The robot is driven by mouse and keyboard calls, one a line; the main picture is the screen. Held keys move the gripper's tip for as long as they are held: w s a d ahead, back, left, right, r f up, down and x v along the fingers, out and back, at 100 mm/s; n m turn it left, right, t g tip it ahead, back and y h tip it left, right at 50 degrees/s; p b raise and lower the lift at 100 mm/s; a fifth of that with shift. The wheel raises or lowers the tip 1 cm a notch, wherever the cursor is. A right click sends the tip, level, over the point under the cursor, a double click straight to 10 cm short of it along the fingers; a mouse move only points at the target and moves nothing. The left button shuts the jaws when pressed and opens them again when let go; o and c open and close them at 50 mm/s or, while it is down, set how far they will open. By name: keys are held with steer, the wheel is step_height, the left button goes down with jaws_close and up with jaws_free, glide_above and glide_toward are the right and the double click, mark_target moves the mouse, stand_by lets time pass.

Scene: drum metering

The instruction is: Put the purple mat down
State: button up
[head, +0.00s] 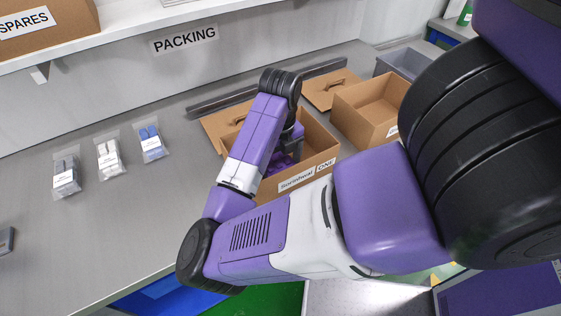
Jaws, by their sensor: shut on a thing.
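My arm reaches over the bench into an open cardboard box (325,150), whose front label partly reads "ONE". My gripper (290,152) is low inside this box, mostly hidden behind my forearm and the box wall. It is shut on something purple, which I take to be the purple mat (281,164). Only a small crumpled-looking patch of it shows inside the box. Its full shape, and whether it touches the box floor, cannot be seen.
A second open cardboard box (372,106) stands to the right. Three small clear bags (109,157) lie in a row on the grey bench (100,230). A "PACKING" sign (184,39) is behind, below a shelf with a "SPARES" box (50,35). The left bench is mostly clear.

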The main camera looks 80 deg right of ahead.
mark_target(280, 167)
steer(key=shift+f, duration=0.15)
steer(key=o, duration=1.3)
step_height(280, 167, up, 12)
steer(key=p, duration=0.1)
steer(key=shift+r, duration=0.25)
